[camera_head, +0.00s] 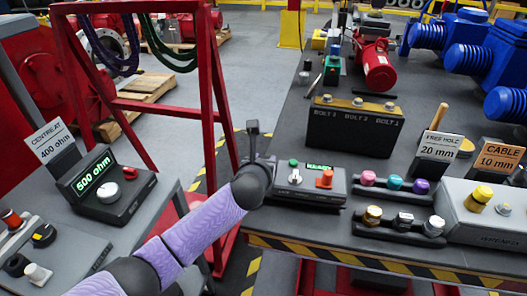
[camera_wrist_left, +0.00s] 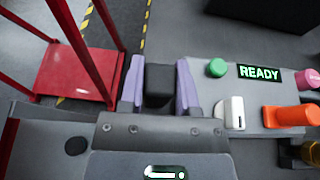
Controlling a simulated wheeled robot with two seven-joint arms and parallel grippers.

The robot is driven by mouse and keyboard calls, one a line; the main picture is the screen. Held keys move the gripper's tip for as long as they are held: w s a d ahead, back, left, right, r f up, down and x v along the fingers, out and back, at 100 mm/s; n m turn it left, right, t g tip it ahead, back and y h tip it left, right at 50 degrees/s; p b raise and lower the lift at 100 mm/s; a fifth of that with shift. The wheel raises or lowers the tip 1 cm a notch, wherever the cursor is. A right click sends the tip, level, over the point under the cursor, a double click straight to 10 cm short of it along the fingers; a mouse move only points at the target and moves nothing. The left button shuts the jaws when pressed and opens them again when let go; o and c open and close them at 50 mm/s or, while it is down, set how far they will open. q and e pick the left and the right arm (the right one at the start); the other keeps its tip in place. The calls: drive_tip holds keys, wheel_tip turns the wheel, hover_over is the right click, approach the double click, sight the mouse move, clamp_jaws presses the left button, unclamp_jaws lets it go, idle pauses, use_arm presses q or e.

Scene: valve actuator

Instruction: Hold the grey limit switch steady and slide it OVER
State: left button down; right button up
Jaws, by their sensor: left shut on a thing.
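My left gripper (camera_wrist_left: 161,80) shows its two purple fingers in the left wrist view, closed on both sides of a dark block (camera_wrist_left: 158,86). The block looks dark grey to black; I cannot tell for certain that it is the grey limit switch. In the head view my left arm comes in from the lower left, and its dark wrist covers the fingers. A small dark upright piece (camera_head: 253,136) shows above the wrist, beside the left end of the control box (camera_head: 335,186). The box also shows in the left wrist view, right of the fingers, with a lit READY display (camera_wrist_left: 259,74).
A red frame (camera_head: 209,90) stands left of the arm. A 500 ohm box (camera_head: 105,188) sits on the left table.

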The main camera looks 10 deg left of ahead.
use_arm(q)
drive_tip(key=shift+f, duration=1.2)
idle(0.5)
